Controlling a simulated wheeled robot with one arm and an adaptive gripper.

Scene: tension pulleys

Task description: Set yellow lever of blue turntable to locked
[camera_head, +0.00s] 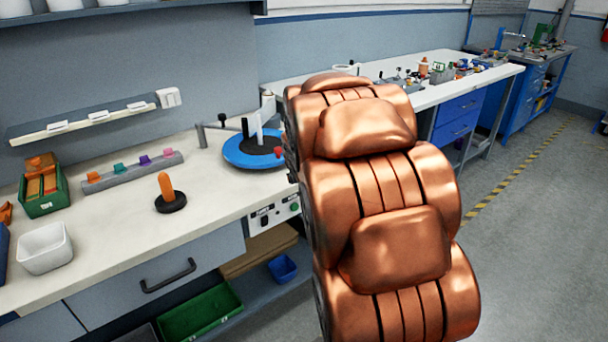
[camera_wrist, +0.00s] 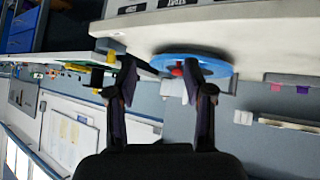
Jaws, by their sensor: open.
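The blue turntable (camera_head: 235,155) stands on the workbench in the head view, left of my copper arm, with its right edge at the arm. It has a black centre, a white upright post (camera_head: 258,127) and a red knob (camera_head: 279,152). In the wrist view the turntable (camera_wrist: 215,65) appears inverted beyond my fingertips, with a red part (camera_wrist: 178,69) between them. I cannot make out a yellow lever on it in either view. My gripper (camera_wrist: 161,72) is open with nothing between its fingers; my arm hides it in the head view.
An orange peg on a black base (camera_head: 166,188), a grey rail with coloured pieces (camera_head: 134,172), a green bin (camera_head: 44,190) and a white bin (camera_head: 44,248) stand on the bench's left. A second bench (camera_head: 440,69) stands behind. Floor at right is clear.

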